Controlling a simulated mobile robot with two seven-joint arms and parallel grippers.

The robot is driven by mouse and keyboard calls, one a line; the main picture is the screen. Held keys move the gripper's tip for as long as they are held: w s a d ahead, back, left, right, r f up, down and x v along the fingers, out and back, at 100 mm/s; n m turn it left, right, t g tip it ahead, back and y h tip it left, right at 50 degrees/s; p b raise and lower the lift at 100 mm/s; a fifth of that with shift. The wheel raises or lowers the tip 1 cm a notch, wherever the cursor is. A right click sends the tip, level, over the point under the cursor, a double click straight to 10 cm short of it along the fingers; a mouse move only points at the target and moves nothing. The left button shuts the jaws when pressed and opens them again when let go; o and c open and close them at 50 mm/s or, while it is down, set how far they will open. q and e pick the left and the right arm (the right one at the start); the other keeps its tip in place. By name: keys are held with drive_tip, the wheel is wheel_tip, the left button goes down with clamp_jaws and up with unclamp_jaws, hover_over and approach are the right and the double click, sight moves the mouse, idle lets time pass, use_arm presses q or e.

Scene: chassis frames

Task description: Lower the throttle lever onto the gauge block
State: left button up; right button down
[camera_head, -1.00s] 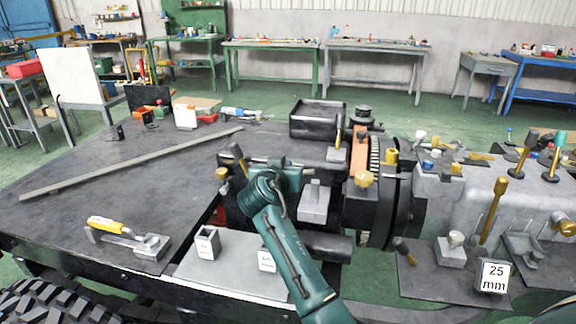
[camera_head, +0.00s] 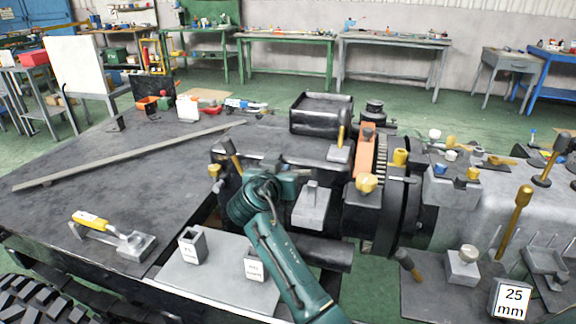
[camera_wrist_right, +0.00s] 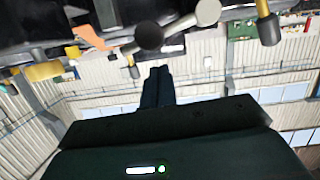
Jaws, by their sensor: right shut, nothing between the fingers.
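My right gripper (camera_head: 286,182) is at the end of the teal arm over the left part of the chassis machinery. In the right wrist view its dark fingers (camera_wrist_right: 157,86) are shut together and empty. A black round knob (camera_wrist_right: 149,37) shows just beyond the fingertips; contact cannot be told. In the head view a dark-gripped lever (camera_head: 232,156) stands tilted just left of the gripper. Which lever is the throttle is not marked. Two small grey labelled blocks stand on the pale plate: one at left (camera_head: 192,246), one beside my arm (camera_head: 256,266). My left gripper is out of view.
A block-like sign reading 25 mm (camera_head: 511,298) stands at the right, near several gold and black levers. A yellow-handled clamp tool (camera_head: 112,234) and a long bar (camera_head: 130,156) lie on the dark deck (camera_head: 75,205). Much of the left deck is clear.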

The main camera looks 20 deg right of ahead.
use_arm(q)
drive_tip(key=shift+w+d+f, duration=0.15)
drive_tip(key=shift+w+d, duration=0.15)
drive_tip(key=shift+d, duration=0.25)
use_arm(e)
drive_tip(key=shift+f, duration=0.7)
use_arm(q)
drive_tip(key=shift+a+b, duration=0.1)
drive_tip(key=shift+b, duration=0.2)
